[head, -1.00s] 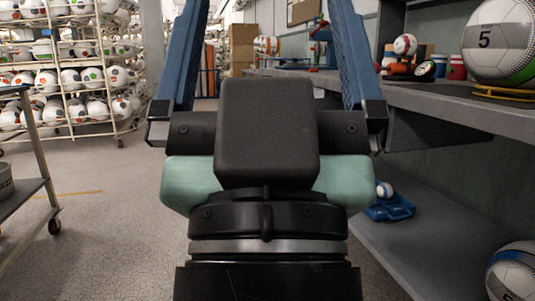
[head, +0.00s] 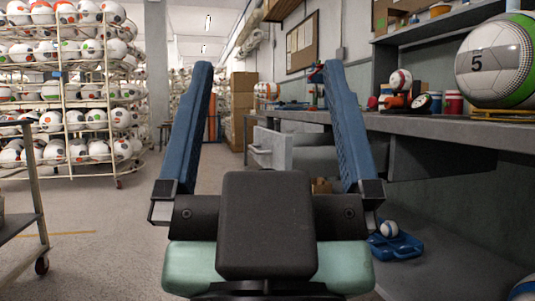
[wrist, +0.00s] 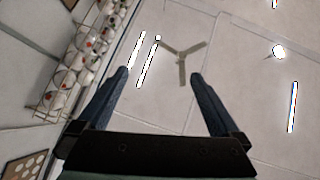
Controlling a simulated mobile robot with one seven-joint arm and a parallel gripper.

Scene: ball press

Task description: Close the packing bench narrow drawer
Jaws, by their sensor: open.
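The narrow drawer (head: 272,148) shows in the head view under the far part of the packing bench (head: 400,123). It is a pale grey box that stands pulled out to the left, with a small handle on its left face. My gripper (head: 265,72) is raised in front of the head camera, with its two blue fingers wide apart and nothing between them. The drawer lies well beyond it and shows between the fingers. In the wrist view my gripper (wrist: 162,75) points at the ceiling, and no drawer shows there.
A rack of balls (head: 75,90) stands at the left, and a cart (head: 25,215) is nearer on the left. Large ball (head: 497,60) rests on the bench at right. The middle floor is clear.

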